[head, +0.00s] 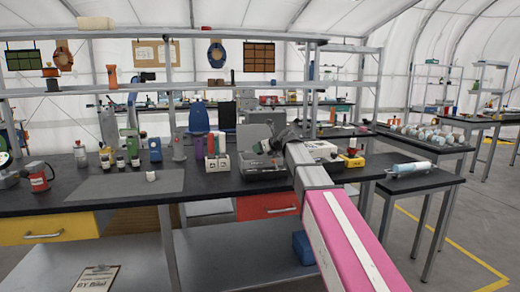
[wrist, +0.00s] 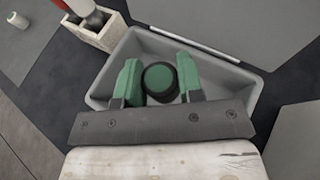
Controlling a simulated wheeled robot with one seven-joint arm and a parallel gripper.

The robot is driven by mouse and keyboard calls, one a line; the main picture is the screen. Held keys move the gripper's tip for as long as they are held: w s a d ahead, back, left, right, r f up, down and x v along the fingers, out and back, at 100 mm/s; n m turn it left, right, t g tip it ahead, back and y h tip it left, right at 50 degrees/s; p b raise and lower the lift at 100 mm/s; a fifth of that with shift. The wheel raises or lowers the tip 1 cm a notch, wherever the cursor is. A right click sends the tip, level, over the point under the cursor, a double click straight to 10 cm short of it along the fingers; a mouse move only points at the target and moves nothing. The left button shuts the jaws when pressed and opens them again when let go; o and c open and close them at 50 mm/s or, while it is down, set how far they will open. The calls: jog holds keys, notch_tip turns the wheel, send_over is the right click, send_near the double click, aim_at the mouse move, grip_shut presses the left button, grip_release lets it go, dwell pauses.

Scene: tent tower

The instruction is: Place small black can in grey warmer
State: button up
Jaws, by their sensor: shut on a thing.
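The small black can (wrist: 159,82) shows end-on in the wrist view, dark with a greenish tint on its top. My gripper (wrist: 158,80) has green finger pads on either side of the can and is shut on it. The grey warmer (wrist: 215,68) is an open tray with sloping walls, seen behind and around the can and fingers. The can is over or within its opening; I cannot tell whether it touches the bottom. In the head view my gripper (head: 277,143) is above the workbench at the warmer, and the can is not clear there.
A pale holder (wrist: 98,28) with upright items stands close beside the warmer; it also shows in the head view (head: 218,164). A grey machine (head: 254,137) stands behind. Several bottles (head: 120,158) stand on the left of the bench. A small white object (head: 151,176) lies on the grey mat.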

jog(key=shift+f, duration=0.55)
jog(key=o, duration=0.9)
jog(key=shift+r, duration=0.55)
jog(key=v, duration=1.2)
